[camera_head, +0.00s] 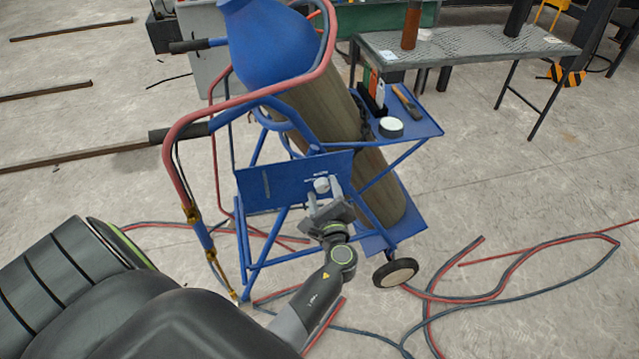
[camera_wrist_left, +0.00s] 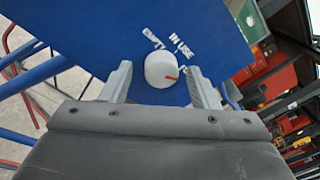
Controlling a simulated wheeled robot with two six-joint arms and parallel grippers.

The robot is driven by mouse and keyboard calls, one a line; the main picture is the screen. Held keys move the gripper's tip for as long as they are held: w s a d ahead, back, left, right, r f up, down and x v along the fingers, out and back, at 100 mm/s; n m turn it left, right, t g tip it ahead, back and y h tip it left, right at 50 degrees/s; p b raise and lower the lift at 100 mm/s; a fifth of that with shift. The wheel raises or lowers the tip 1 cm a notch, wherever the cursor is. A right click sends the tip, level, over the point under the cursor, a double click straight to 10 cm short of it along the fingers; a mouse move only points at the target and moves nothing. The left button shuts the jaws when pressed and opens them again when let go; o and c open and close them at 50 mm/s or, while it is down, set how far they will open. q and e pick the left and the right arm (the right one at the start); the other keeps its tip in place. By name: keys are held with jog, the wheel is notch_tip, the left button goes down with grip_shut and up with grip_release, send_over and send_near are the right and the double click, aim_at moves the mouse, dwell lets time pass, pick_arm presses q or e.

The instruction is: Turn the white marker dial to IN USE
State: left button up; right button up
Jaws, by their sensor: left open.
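The white marker dial (camera_head: 321,185) sits on the blue plate (camera_head: 268,186) of the gas-bottle cart. In the left wrist view the dial (camera_wrist_left: 157,66) is round, with a red mark pointing right and slightly down. My right gripper is out of view.
The cart carries a tilted bottle (camera_head: 335,125) and a blue shelf with a white-topped round tin (camera_head: 391,127). Red and dark hoses (camera_head: 500,290) lie on the floor at right. A metal table (camera_head: 470,47) stands behind. Blue cart tubes surround the plate.

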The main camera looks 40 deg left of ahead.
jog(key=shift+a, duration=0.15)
pick_arm(q)
jog(key=c, duration=0.9)
jog(key=shift+c, duration=0.4)
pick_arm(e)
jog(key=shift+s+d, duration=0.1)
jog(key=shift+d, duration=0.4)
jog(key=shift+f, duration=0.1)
